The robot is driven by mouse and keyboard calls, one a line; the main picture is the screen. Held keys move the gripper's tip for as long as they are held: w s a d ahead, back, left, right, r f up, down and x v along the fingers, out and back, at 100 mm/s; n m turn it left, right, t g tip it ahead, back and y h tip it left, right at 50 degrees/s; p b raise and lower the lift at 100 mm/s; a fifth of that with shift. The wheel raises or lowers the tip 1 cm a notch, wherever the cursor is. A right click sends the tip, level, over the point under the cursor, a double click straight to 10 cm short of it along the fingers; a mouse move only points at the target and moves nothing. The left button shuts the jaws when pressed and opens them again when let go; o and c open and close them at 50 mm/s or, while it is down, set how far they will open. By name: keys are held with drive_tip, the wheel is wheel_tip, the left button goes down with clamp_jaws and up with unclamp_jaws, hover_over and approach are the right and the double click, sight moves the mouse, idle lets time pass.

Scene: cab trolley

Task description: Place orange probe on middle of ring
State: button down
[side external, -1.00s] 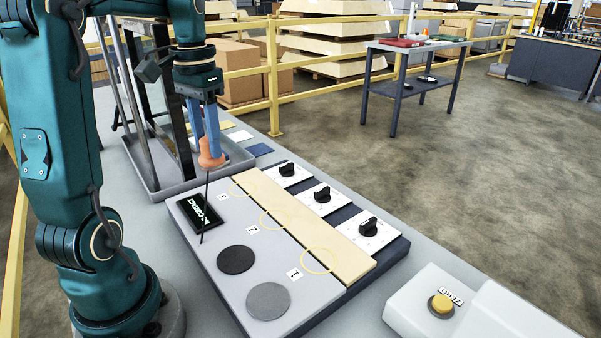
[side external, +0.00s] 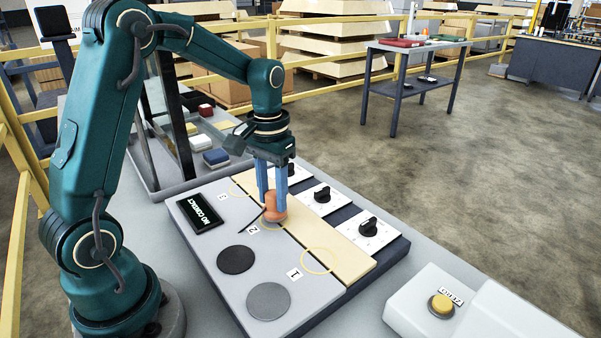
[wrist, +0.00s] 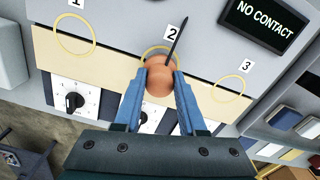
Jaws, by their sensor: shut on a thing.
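The orange probe (side external: 274,207) is held between the blue fingers of my gripper (side external: 272,198), which is shut on it. In the wrist view the probe (wrist: 159,80) sits between the fingertips of my gripper (wrist: 160,82), over the lower part of the middle ring (wrist: 150,53), the one by label 2. A thin black cable or rod runs from the probe. In the side view the probe covers most of the middle ring, and I cannot tell whether it touches the board. The ring by label 1 (side external: 334,261) and the ring by label 3 (side external: 233,187) are empty.
The display (side external: 202,213) reads NO CONTACT. Dark and grey discs (side external: 236,260) lie on the panel. Black knobs (side external: 368,227) on white plates stand along the far side of the beige strip. A yellow button (side external: 441,304) is at the front right. A tray with small blocks (side external: 215,157) is behind.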

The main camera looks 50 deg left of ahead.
drive_tip(key=shift+f, duration=0.45)
drive_tip(key=shift+c, duration=2.4)
unclamp_jaws()
drive_tip(key=shift+f, duration=0.1)
